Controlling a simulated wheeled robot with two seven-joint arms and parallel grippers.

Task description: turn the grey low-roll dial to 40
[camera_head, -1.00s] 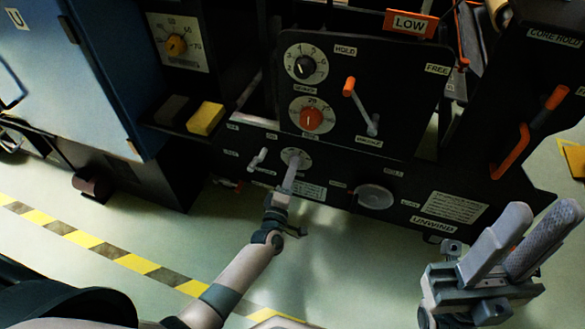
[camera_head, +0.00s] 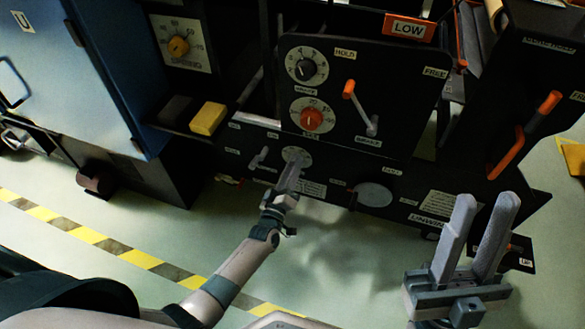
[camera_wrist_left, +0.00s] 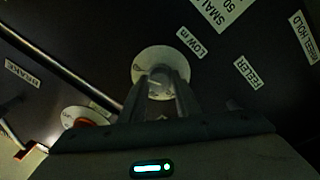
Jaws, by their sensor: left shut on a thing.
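The low-roll dial is a small pale round dial (camera_head: 300,154) low on the black machine panel. My left gripper (camera_head: 293,165) reaches up to it from below, with its fingers at the knob. In the left wrist view the pale dial plate (camera_wrist_left: 148,62) shows beyond the fingertips (camera_wrist_left: 161,82), next to a label starting "LOW". The fingers are shut on the grey knob and hide much of it. The setting cannot be read. My right gripper (camera_head: 484,205) is at the lower right, its fingers apart and empty, away from the panel.
Above are an orange-red dial (camera_head: 311,119), a black-knob dial (camera_head: 306,66) and an orange-tipped lever (camera_head: 361,108). A small pale lever (camera_head: 259,157) sits just left of the grey dial, a grey disc (camera_head: 374,194) to its right. The floor in front is clear.

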